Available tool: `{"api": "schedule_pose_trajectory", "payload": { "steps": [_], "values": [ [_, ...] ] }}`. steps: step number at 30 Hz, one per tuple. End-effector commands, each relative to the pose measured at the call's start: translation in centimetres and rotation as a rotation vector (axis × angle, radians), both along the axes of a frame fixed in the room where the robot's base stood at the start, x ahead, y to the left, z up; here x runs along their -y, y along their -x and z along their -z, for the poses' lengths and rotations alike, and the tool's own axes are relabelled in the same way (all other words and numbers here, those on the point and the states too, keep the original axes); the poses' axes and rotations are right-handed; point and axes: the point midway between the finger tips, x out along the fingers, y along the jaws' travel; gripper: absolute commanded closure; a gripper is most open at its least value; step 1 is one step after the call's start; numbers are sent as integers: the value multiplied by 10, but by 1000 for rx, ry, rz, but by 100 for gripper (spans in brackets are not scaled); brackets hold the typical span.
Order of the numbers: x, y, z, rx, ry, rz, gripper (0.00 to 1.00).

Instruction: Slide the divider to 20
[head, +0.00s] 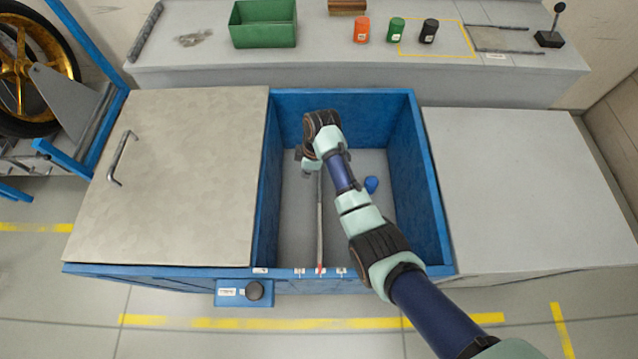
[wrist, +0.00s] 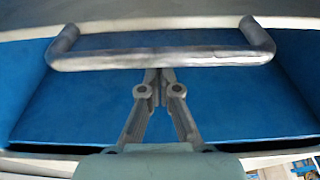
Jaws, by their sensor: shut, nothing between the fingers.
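The divider (head: 320,220) is a thin grey upright plate in the open blue bin (head: 428,190), running front to back left of the bin's middle. A red mark (head: 320,269) at its front end lies by the small white labels on the bin's front rim; their numbers are too small to read. My gripper (head: 309,172) is over the bin near the divider's far end, partly hidden by my wrist. In the wrist view my gripper's fingers (wrist: 160,76) are together and empty, with the tips close to a grey metal bar handle (wrist: 160,58). I cannot tell if they touch it.
A blue object (head: 371,184) lies on the bin floor right of the divider. A closed lid (head: 180,180) with a handle covers the left side. A grey top (head: 530,180) is on the right. A black knob (head: 254,291) sits at the front. The back bench holds a green box (head: 263,25).

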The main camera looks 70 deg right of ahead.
Motion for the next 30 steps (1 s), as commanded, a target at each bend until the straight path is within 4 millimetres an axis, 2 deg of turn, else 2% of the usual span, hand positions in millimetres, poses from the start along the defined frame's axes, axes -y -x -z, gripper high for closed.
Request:
{"api": "schedule_pose_trajectory", "payload": {
  "steps": [10,30],
  "values": [
    [1,3,-1,0,0,1,100],
    [18,61,-2,-1,-1,3,100]
  ]
}}
